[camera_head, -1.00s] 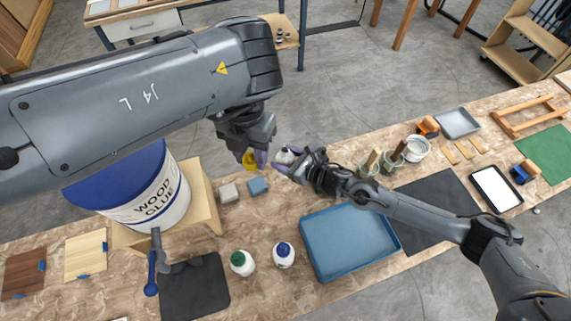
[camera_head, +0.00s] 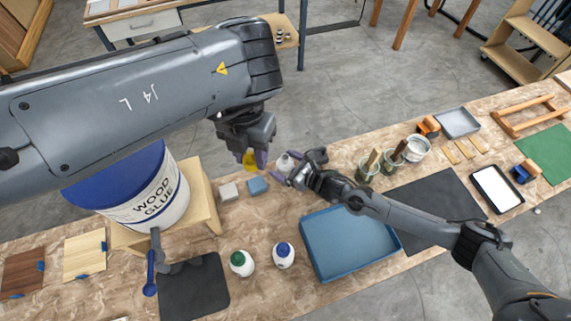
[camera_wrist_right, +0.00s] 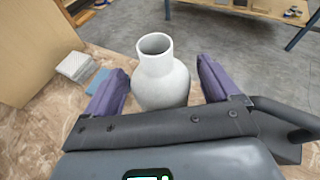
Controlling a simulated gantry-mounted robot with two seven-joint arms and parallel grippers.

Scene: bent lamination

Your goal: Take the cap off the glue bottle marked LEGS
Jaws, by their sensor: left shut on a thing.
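A white bottle (camera_head: 284,162) stands upright on the bench near its far edge. In the right wrist view the bottle (camera_wrist_right: 162,82) has a bare, open neck, and no label shows on the side facing me. My right gripper (camera_head: 287,169) is around its body; in the wrist view its purple fingers (camera_wrist_right: 160,86) stand apart from it on both sides. My left gripper (camera_head: 252,162) is shut on a yellow cap (camera_head: 249,159), held up to the left of the bottle. I cannot read any LEGS marking.
A green-capped bottle (camera_head: 242,263) and a blue-capped bottle (camera_head: 283,255) stand near the front, left of a blue tray (camera_head: 347,242). A large wood glue tub (camera_head: 152,205) stands at left. Two small blocks (camera_head: 257,186) lie beside the bottle. Jars (camera_head: 367,167) stand right.

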